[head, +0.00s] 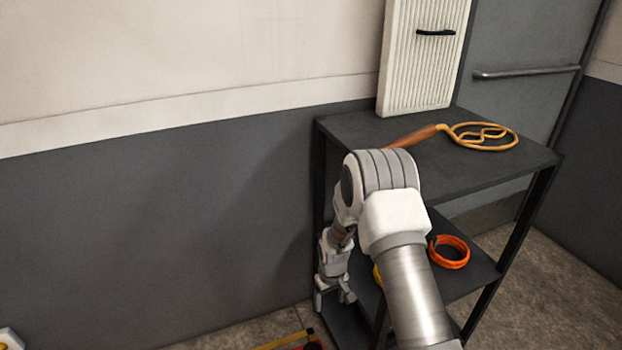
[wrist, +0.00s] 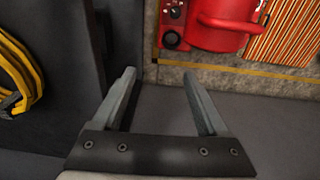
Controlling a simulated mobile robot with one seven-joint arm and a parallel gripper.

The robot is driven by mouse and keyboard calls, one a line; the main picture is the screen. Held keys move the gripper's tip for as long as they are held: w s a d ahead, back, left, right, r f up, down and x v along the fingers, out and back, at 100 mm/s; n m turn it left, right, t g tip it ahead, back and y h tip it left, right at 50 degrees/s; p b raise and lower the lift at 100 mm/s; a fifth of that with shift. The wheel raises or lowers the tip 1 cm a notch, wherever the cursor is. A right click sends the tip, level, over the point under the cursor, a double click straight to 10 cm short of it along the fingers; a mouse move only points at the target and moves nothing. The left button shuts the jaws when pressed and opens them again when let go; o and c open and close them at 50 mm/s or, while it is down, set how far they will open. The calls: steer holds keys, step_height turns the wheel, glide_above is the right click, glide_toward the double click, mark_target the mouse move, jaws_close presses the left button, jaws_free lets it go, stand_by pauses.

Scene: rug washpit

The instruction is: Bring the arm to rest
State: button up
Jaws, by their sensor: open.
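My gripper (head: 333,290) hangs low at the left side of the dark shelf unit (head: 470,175), with my arm bent over in front of the shelf. In the wrist view my gripper (wrist: 158,90) shows two grey fingers spread apart with nothing between them. It points down past a dark grey surface toward the floor. From the head view I cannot tell whether it touches the shelf edge.
A carpet beater (head: 485,137) and a ribbed white panel (head: 425,60) are on the top shelf. An orange coil (head: 449,252) lies on a lower shelf. The left floor is mostly clear.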

steer(key=s+d+r+m+t, duration=0.1)
steer(key=s+d+r, duration=0.1)
steer(key=r, duration=0.8)
steer(key=s+d+r, duration=0.1)
steer(key=s+r, duration=0.1)
steer(key=r, duration=0.8)
steer(key=s+d+r+m+t, duration=0.1)
steer(key=s+d+r, duration=0.1)
steer(key=r, duration=0.8)
steer(key=s+d+r+m+t, duration=0.1)
steer(key=s+r, duration=0.3)
steer(key=s, duration=0.4)
steer(key=s+d+r+m+t+p, duration=0.1)
steer(key=s+r, duration=0.4)
steer(key=s, duration=0.2)
steer(key=s+d+r+m+t, duration=0.15)
steer(key=s+r, duration=0.25)
steer(key=s, duration=0.4)
step_height(320, 180, up, 21)
steer(key=p, duration=2.1)
steer(key=shift+w+n+g, duration=0.35)
steer(key=shift+n+g, duration=0.1)
steer(key=c, duration=0.4)
steer(key=shift+a, duration=0.1)
